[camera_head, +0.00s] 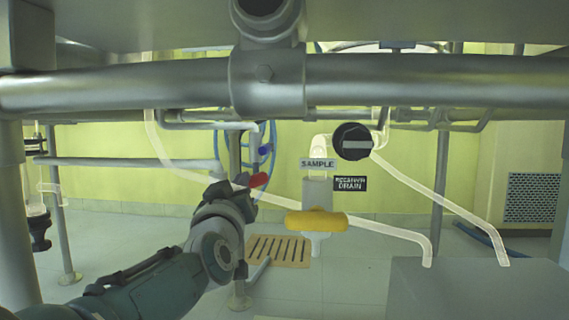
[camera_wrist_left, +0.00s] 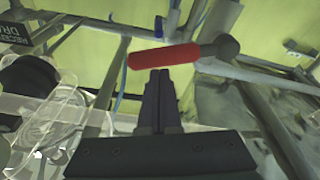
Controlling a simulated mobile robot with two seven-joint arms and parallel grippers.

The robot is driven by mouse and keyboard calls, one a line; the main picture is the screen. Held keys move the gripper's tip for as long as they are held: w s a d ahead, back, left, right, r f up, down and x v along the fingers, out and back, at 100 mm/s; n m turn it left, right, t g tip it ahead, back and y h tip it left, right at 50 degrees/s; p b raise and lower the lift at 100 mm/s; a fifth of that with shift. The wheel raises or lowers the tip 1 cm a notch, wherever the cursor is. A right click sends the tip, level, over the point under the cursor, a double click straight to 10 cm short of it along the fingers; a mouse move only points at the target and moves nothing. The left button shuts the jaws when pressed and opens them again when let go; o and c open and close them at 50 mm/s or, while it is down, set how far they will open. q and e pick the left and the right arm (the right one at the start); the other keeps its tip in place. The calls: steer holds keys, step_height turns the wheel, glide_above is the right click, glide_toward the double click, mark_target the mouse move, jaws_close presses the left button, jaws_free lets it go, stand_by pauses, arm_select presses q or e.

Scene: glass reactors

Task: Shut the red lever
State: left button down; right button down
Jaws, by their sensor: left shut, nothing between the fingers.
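The red lever (camera_head: 258,180) shows in the head view just beyond my left gripper, on the pipework left of the SAMPLE label. In the left wrist view the red lever (camera_wrist_left: 164,56) lies nearly level across the picture, its right end joined to a dark round hub (camera_wrist_left: 226,47). My left gripper (camera_wrist_left: 160,74) is shut and empty, its fingertips just below the lever's middle in that view. I cannot tell whether they touch it. In the head view my left gripper (camera_head: 238,190) partly hides the pipework around the lever. My right gripper is not in view.
A yellow handle (camera_head: 316,220) and a black knob (camera_head: 352,141) are to the right, near clear tubes (camera_head: 410,184). A thick grey pipe (camera_head: 420,82) crosses above. A blue hoop (camera_head: 270,140) stands behind. A grey box (camera_head: 475,290) is at lower right.

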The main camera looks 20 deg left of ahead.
arm_select(q)
steer(key=shift+w+d+f+m+t+h+b, duration=0.15)
steer(key=shift+f+m+h+b, duration=0.25)
steer(key=shift+m, duration=0.4)
steer(key=shift+s+d+f+m+t+h+b, duration=0.1)
steer(key=shift+d+f+m+h+b, duration=0.1)
steer(key=shift+f+m, duration=0.5)
steer(key=shift+w+d+f+m+t+h+b, duration=0.15)
steer(key=shift+f+m+h+b, duration=0.15)
steer(key=shift+m, duration=0.6)
steer(key=shift+r, duration=0.1)
